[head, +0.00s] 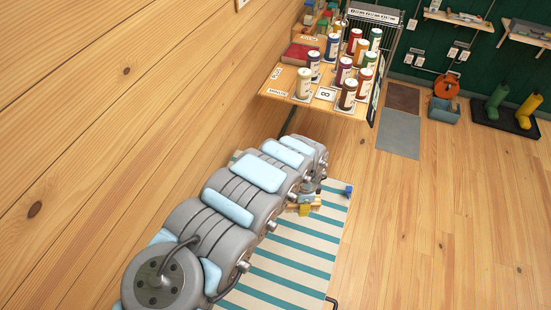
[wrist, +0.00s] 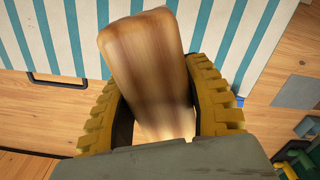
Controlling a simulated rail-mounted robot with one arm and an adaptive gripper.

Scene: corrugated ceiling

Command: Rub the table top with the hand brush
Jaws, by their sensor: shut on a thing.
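The table top (head: 285,262) has white and teal stripes and lies below my arm in the head view. It also fills the upper part of the wrist view (wrist: 50,30). My gripper (wrist: 158,85) has yellow ribbed fingers, shut on the wooden hand brush (wrist: 145,45) from both sides. The brush's broad, light-brown wooden face shows between the fingers; its bristles are not visible. In the head view my gripper (head: 304,209) is small and partly hidden by my arm, over the far part of the table top. I cannot tell whether the brush touches it.
A stand (head: 275,82) with several coloured bottles is beyond the table. Grey and brown mats (head: 398,135) lie on the wooden floor to its right. A wooden wall (head: 90,120) runs along the left. The near part of the table top looks clear.

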